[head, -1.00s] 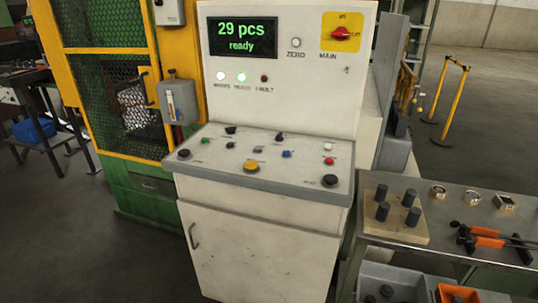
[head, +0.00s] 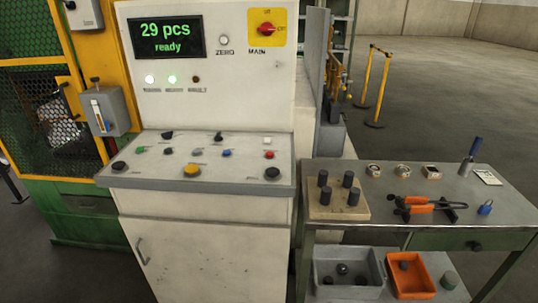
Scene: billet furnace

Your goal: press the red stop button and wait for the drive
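The red stop button (head: 269,154) is a small red button at the right side of the sloped control panel (head: 220,181). A white button (head: 267,141) sits just above it and a larger black button (head: 272,174) below it. The display (head: 166,38) on the upright cabinet reads "29 pcs ready". Two lamps under it glow white-green, and the third, dark red one looks unlit. Neither of my grippers is in view, and nothing touches the panel.
A yellow button (head: 191,171), green button (head: 140,150) and blue button (head: 227,154) share the panel. A red main switch (head: 267,29) is above. A metal workbench (head: 400,226) with orange-handled tongs (head: 425,207) stands close on the right. Open floor lies behind it.

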